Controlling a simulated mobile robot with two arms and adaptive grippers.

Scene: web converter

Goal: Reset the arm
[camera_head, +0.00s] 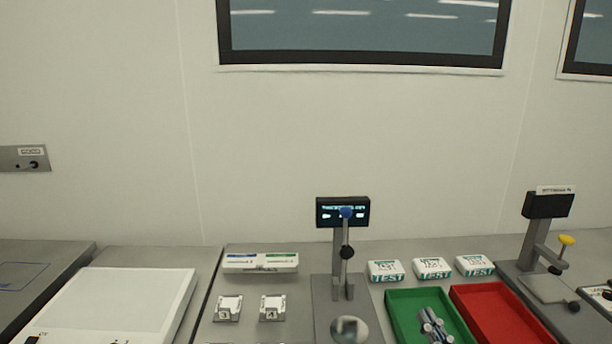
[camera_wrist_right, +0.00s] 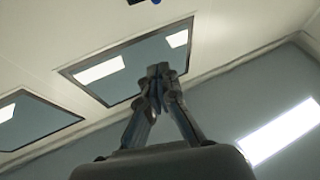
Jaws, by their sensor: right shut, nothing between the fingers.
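My right gripper (camera_head: 432,322) shows low in the head view, in front of the green tray (camera_head: 401,303); only its finger end is visible. In the right wrist view the gripper (camera_wrist_right: 160,72) points up toward the wall and windows. Its fingers are together and nothing is between them. I cannot tell its exact height above the tray. My left arm and gripper are not in view.
White TEST boxes (camera_head: 432,268) stand behind. A second stand (camera_head: 537,238) is at the right.

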